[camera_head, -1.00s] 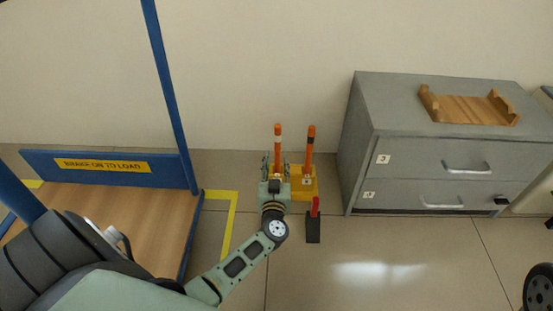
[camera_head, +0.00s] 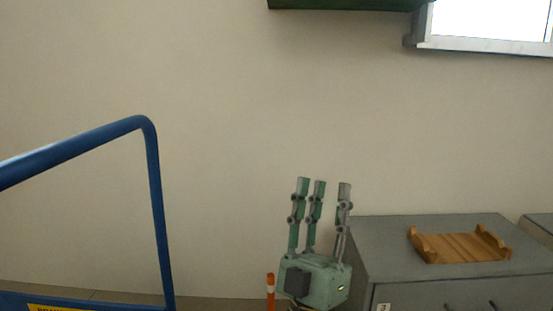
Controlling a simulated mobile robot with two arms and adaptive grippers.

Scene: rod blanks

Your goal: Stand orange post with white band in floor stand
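The top of an orange post with a white band (camera_head: 270,301) shows at the bottom edge of the view, upright, left of my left gripper. Its lower part and the floor stand are out of the frame. My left gripper (camera_head: 320,190) is raised, with its three fingers pointing up and apart. It is open and holds nothing. It does not touch the post in the picture. My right gripper is not in view.
A grey drawer cabinet (camera_head: 385,260) stands at the right with a wooden cradle (camera_head: 460,248) on top. A blue cart frame (camera_head: 153,200) is at the left. A window (camera_head: 490,22) and a dark green edge (camera_head: 345,4) are at the top. Plain wall fills the middle.

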